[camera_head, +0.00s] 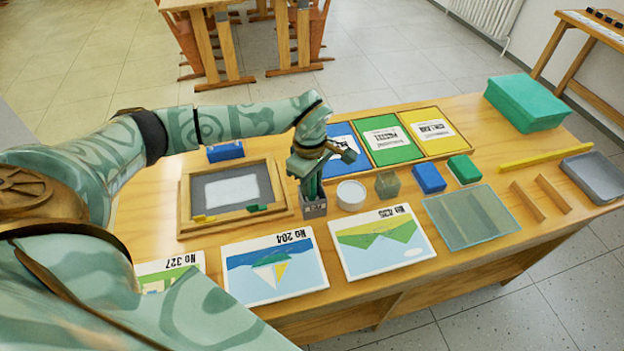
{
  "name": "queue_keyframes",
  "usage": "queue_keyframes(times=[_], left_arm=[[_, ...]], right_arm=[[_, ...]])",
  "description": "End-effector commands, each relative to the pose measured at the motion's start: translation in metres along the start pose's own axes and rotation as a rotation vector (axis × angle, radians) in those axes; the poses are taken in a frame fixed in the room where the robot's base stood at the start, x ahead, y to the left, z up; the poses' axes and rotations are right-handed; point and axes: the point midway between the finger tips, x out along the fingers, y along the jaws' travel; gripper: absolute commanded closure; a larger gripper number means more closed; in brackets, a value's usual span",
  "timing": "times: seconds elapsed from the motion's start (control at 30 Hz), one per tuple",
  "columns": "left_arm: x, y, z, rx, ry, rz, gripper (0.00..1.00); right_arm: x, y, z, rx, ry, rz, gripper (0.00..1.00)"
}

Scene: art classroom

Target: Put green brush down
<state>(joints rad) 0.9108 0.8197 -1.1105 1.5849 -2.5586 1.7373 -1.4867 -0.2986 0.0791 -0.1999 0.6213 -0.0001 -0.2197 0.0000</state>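My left gripper (312,184) points down over the table, right of the framed grey board. A small dark grey box or cup (314,209) with a label sits directly under its fingertips. A narrow green upright shape shows at the fingers; I cannot tell whether it is the green brush or part of the gripper. The finger gap is too small to make out. A small green piece (257,208) lies on the lower edge of the wooden frame (186,205), with a yellow piece (204,218) to its left. My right gripper is not in view.
A white round container (351,195), a glass jar (387,184), blue (429,178) and green (464,169) blocks stand to the right. Picture cards (274,267) line the front. Blue, green and yellow panels (391,140) lie behind. A green box (526,102) stands at the back right.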

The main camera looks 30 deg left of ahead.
Motion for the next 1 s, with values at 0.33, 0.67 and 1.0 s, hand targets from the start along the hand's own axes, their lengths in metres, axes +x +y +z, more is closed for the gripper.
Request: queue_keyframes(times=[0.33,0.67,1.0], left_arm=[[-0.003,0.000,0.000,0.000,0.000,0.001,0.60],[-0.067,0.001,0.000,0.001,0.001,0.007,0.60],[-0.120,0.000,0.000,0.000,0.000,0.001,0.60]], right_arm=[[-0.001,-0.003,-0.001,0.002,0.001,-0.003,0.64],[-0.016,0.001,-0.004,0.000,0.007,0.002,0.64],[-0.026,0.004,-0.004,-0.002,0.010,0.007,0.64]])
